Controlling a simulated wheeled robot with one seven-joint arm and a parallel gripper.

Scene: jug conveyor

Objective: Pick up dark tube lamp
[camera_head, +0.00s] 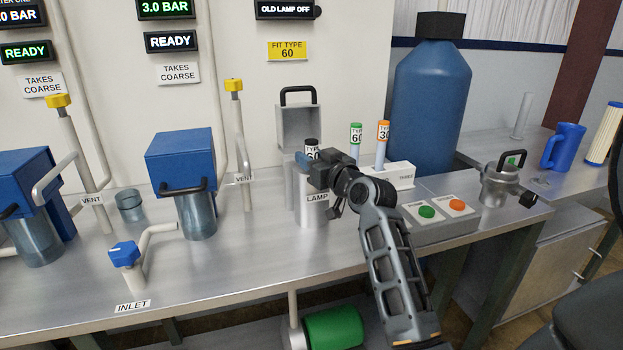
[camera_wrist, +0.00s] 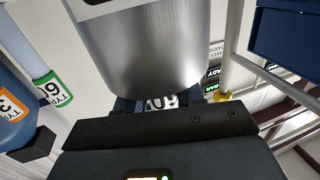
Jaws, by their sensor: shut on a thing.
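The dark tube lamp (camera_head: 312,146) has a black cap and a white label reading 60. It stands upright at the mouth of the metal housing marked LAMP (camera_head: 313,213); its lower part is hidden. My gripper (camera_head: 304,160) reaches in from the right and is shut on the lamp just below the cap. In the wrist view, the lamp's white label (camera_wrist: 162,102) shows between the dark fingers of my gripper (camera_wrist: 160,105). I cannot tell how deep the lamp sits in the housing.
A metal box with a black handle (camera_head: 298,125) stands behind the housing. A green-capped tube (camera_head: 356,140) and an orange-capped tube (camera_head: 381,145) stand in a white rack (camera_head: 398,174) to the right. A button panel (camera_head: 440,222) lies in front. A blue-topped filter (camera_head: 182,165) is left.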

